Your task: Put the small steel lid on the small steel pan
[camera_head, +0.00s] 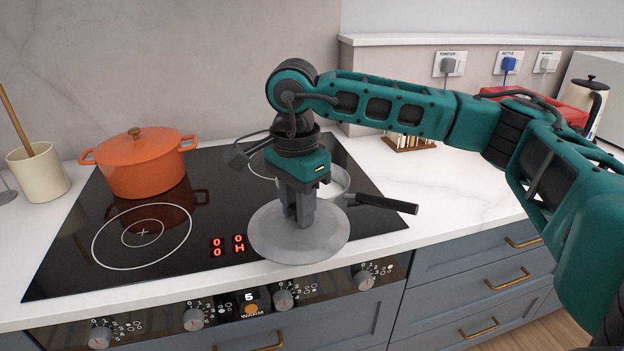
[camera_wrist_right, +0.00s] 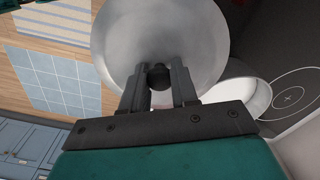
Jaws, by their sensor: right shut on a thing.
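The small steel lid (camera_head: 272,238) is a round grey disc at the front right of the hob. My right gripper (camera_head: 297,222) points down and is shut on the lid's knob; the dark knob (camera_wrist_right: 159,76) shows between the fingers (camera_wrist_right: 158,88) in the wrist view. The small steel pan (camera_head: 341,182) sits on the hob behind the lid, with its dark handle (camera_head: 388,203) pointing right. My gripper and the lid hide part of the pan. In the wrist view the pan (camera_wrist_right: 247,95) is right of the lid, partly covered by it. My left gripper is not in view.
An orange pot (camera_head: 139,165) with its lid on stands at the hob's back left. A cream crock (camera_head: 40,172) is at the far left. The front left ring (camera_head: 142,236) is bare. The counter (camera_head: 445,185) right of the pan handle is clear.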

